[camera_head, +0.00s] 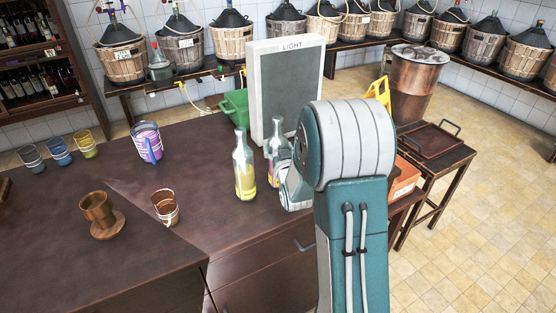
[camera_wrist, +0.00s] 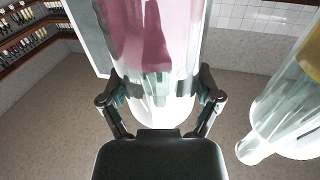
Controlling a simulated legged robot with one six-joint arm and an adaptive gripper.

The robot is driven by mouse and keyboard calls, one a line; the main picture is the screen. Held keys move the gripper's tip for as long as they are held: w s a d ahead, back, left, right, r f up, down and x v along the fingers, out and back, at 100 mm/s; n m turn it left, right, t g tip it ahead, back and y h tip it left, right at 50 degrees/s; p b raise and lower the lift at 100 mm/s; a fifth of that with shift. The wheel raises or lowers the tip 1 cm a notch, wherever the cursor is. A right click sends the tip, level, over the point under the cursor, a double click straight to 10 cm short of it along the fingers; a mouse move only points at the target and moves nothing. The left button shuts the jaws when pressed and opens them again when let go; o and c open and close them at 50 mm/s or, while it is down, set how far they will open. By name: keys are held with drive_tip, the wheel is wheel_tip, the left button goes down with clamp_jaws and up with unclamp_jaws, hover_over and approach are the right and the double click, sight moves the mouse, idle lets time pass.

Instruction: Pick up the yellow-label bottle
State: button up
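A clear bottle with a yellow label (camera_head: 245,178) stands upright on the dark counter, left of my gripper. In the wrist view, a clear bottle with yellow in it (camera_wrist: 285,105) shows at the right edge, outside my fingers. A second clear bottle with a pink part (camera_head: 269,158) stands closer to my arm, partly hidden by it. In the wrist view, a pink-marked bottle (camera_wrist: 155,35) fills the middle. My gripper (camera_wrist: 160,92) has one finger on each side of this pink-marked bottle. Whether the fingers press on the glass is unclear.
A grey LIGHT panel (camera_head: 290,85) stands just behind the bottles, with a green crate (camera_head: 236,108) beside it. A wooden goblet (camera_head: 98,212), a small copper-coloured bucket (camera_head: 166,208) and several cups stand left on the counter. The counter between bucket and bottles is clear.

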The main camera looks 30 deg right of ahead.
drive_tip(key=shift+r, duration=0.1)
idle(0.3)
drive_tip(key=shift+r, duration=0.95)
drive_tip(key=s+r, duration=0.1)
drive_tip(key=r, duration=0.1)
drive_tip(key=s+a+r, duration=0.1)
drive_tip(key=s+r, duration=0.2)
drive_tip(key=r, duration=0.2)
drive_tip(key=shift+s+a, duration=0.15)
drive_tip(key=shift+s, duration=0.15)
approach(278, 124)
drive_tip(key=shift+s+a+r, duration=0.2)
drive_tip(key=shift+s+r, duration=0.15)
drive_tip(key=shift+r, duration=0.3)
drive_tip(key=shift+s+a+r, duration=0.15)
drive_tip(key=shift+s+r, duration=0.2)
drive_tip(key=shift+r, duration=0.35)
drive_tip(key=shift+s+a+r, duration=0.2)
drive_tip(key=shift+s+r, duration=0.15)
drive_tip(key=shift+r, duration=0.3)
